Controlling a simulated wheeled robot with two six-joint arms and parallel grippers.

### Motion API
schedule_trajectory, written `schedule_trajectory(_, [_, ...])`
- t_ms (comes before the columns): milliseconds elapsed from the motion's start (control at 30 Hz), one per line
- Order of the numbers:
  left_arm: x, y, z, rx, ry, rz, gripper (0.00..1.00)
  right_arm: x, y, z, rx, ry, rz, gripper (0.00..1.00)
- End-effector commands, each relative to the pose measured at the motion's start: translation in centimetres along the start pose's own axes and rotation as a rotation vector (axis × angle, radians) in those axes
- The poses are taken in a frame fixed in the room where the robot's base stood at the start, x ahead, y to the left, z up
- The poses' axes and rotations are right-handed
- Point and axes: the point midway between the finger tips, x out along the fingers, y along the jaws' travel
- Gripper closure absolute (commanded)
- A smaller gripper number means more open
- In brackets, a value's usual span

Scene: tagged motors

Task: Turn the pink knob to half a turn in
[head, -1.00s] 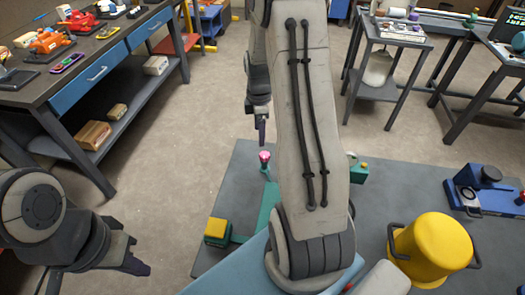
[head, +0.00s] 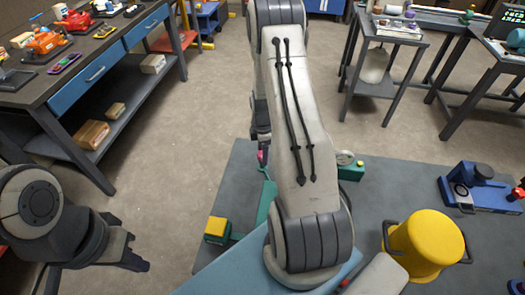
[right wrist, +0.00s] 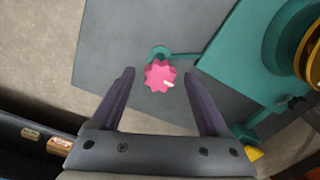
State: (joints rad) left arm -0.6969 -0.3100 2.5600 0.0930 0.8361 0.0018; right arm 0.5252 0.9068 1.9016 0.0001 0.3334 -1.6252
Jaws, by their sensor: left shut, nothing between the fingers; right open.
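The pink knob (right wrist: 160,76) is a lobed disc with a small pale mark near its right edge, seen from above in the right wrist view. In the head view only a bit of the knob (head: 260,156) shows below my right gripper. My right gripper (right wrist: 160,73) is open, with its two fingers on either side of the knob in the picture; gaps show on both sides, and I cannot tell the height between them. My left gripper (head: 138,262) is shut and empty at the lower left, far from the knob.
A teal machine (right wrist: 240,60) carries the knob on a thin arm. A yellow block (head: 216,227) stands left of it, and a yellow stool (head: 428,243) and a blue device (head: 480,187) stand at the right on a grey mat. A workbench (head: 90,75) is at the left.

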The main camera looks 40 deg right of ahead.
Motion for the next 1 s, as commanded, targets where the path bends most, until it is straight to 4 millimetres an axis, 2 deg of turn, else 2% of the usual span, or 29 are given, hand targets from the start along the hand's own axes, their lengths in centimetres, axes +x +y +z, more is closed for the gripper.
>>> schedule_trajectory(133, [0.02, 0.0, 0.0, 0.0, 0.0, 0.0, 1.0, -0.01, 0.02, 0.02, 0.0, 0.0, 0.001, 0.21])
schedule_trajectory(167, [0.02, 0.0, 0.0, 0.0, 0.0, 0.0, 1.0, -0.02, 0.02, 0.02, 0.0, 0.0, 0.0, 0.29])
schedule_trajectory(200, [0.02, 0.0, 0.0, 0.0, 0.0, 0.0, 1.0, -0.02, 0.02, 0.02, 0.001, 0.0, 0.0, 0.44])
schedule_trajectory(333, [0.02, 0.0, 0.0, 0.0, 0.0, 0.0, 1.0, -0.04, 0.02, 0.02, 0.001, 0.0, 0.0, 0.94])
schedule_trajectory(367, [0.02, 0.0, 0.0, 0.0, 0.0, 0.0, 1.0, -0.04, 0.02, 0.03, 0.001, 0.0, 0.0, 1.0])
schedule_trajectory(667, [0.16, -0.01, 0.01, 0.0, 0.0, 0.0, 1.0, -0.03, 0.03, 0.04, 0.033, 0.0, 0.001, 1.0])
schedule_trajectory(1000, [0.88, -0.06, 0.05, 0.001, 0.0, 0.0, 1.0, 0.02, 0.06, 0.04, 0.244, 0.0, 0.002, 1.0])
